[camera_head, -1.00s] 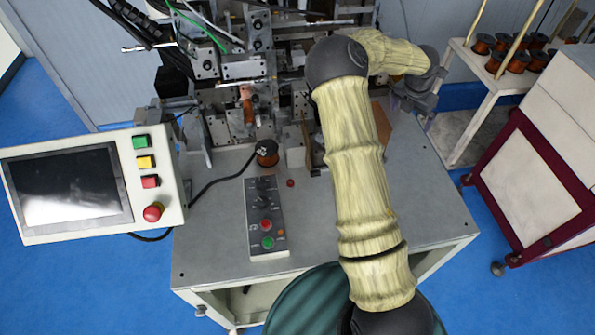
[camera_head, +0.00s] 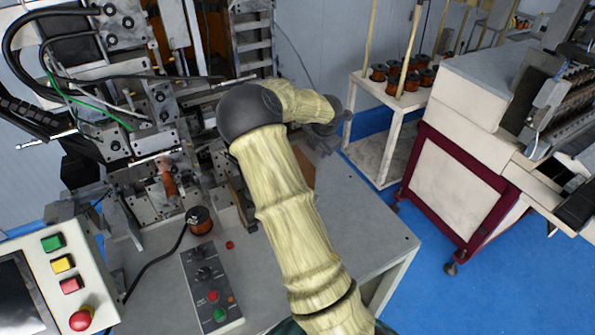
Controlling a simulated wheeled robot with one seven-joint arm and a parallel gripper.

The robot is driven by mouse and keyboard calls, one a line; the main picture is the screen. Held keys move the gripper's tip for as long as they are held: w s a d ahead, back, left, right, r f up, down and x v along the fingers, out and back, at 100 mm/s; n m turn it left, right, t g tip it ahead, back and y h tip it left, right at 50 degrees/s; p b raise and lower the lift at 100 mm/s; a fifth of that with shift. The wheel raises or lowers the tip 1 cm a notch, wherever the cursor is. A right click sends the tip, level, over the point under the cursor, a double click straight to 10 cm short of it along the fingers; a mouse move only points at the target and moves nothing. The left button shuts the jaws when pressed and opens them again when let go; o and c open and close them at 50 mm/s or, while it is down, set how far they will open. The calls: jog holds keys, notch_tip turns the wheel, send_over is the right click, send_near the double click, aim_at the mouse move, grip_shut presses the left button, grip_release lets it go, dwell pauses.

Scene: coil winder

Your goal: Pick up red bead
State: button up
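The red bead (camera_head: 230,244) is a small red dot on the grey machine table (camera_head: 375,235). It lies just right of a copper wire spool (camera_head: 200,220) and above the control box (camera_head: 210,287). My arm passes to the right of the bead. My gripper (camera_head: 326,148) is at the far end of the arm, over the right back part of the table and well away from the bead. It is small and partly hidden, so its fingers cannot be made out.
The winding machine (camera_head: 150,110) fills the back left. A screen panel (camera_head: 55,285) with coloured buttons stands at the lower left. A black cable runs beside the spool. A white rack (camera_head: 385,110) with spools and a cream and maroon machine (camera_head: 465,180) stand right. The table's right part is clear.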

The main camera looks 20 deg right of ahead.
jog(key=a+m+t, duration=0.1)
jog(key=m, duration=0.1)
jog(key=a+r+m+t+b, duration=0.1)
jog(key=m, duration=0.1)
jog(key=a+r+m+t, duration=0.1)
jog(key=m, duration=0.1)
jog(key=shift+w+a, duration=0.1)
jog(key=shift+a, duration=0.25)
jog(key=s+a+f+m+g+b, duration=0.1)
jog(key=s+a+m+g+b, duration=0.1)
jog(key=s+a+m, duration=0.6)
jog(key=s+a+f+m+g+y+b, duration=0.1)
jog(key=s+a+m, duration=0.7)
jog(key=s, duration=1)
jog(key=a+g+b, duration=0.1)
jog(key=a+g, duration=0.1)
jog(key=a, duration=0.1)
jog(key=shift+s+a+f+y, duration=0.3)
jog(key=shift+s+a+f, duration=0.05)
jog(key=shift+s+f, duration=0.05)
jog(key=shift+w, duration=0.15)
